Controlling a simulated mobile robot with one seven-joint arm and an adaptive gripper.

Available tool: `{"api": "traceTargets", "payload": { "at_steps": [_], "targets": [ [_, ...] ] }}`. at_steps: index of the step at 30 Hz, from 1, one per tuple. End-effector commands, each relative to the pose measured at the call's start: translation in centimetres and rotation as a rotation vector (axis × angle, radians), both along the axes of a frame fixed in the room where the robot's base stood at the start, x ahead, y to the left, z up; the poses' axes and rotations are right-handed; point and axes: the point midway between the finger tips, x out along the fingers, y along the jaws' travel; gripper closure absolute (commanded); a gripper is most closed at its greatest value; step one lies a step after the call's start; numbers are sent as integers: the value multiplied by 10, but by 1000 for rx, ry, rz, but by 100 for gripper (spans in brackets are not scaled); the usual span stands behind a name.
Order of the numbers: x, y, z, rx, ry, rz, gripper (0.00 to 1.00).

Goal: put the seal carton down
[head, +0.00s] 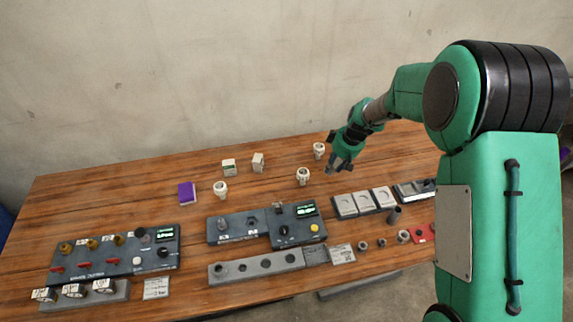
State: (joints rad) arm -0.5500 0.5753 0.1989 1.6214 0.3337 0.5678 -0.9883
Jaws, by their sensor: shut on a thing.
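My gripper (337,168) is at the right of the head view, fingers pointing down and to the left, over the back right part of the wooden table (110,200). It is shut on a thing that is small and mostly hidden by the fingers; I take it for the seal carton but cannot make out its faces. Its height above the table is hard to tell.
White fittings (303,176) and (319,150) stand close to my gripper, another (220,189) farther left, by a purple box (187,193). Control panels (115,255) and (290,228), a grey rack (257,265) and pale trays (364,202) fill the front. The back left is clear.

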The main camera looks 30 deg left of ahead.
Motion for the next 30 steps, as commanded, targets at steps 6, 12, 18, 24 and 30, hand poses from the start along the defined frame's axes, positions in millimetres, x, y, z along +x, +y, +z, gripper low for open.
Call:
{"api": "traceTargets", "payload": {
  "at_steps": [6, 12, 18, 24, 30],
  "targets": [
    [3, 55, 6, -55, 10, 234, 100],
    [2, 100, 13, -111, 8, 452, 100],
    [-2, 144, 20, -173, -6, 677, 100],
    [-7, 180, 28, -230, -30, 873, 100],
    [-11, 201, 34, -264, -52, 990, 100]
  ]
}}
